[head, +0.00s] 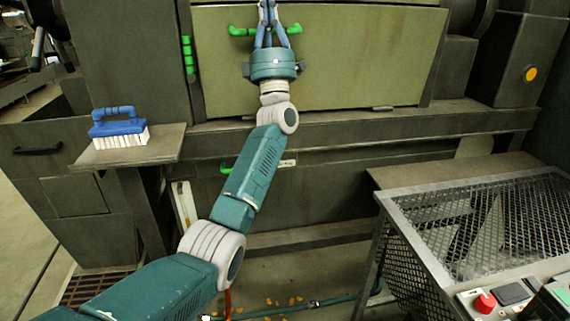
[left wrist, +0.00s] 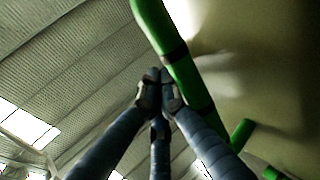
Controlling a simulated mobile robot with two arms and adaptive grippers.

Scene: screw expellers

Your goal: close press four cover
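The press cover (head: 350,62) is a large olive-green panel at the top of the head view, standing upright in the machine front. Its green bar handle (head: 242,31) runs across behind my left gripper, and it also shows in the left wrist view (left wrist: 182,72). My left gripper (head: 267,6) is in front of the cover with blue fingers pointing up past the handle. In the left wrist view its fingertips (left wrist: 160,78) meet, with nothing visible between them. The handle passes close beside the right finger; I cannot tell if they touch. My right gripper is not in view.
A blue brush (head: 118,128) lies on a small shelf (head: 160,150) at left. A ledge (head: 450,121) runs below the cover. A mesh-topped frame (head: 400,215) with a control box and red button (head: 485,301) stands at the lower right. Another green handle (head: 188,55) is left of the cover.

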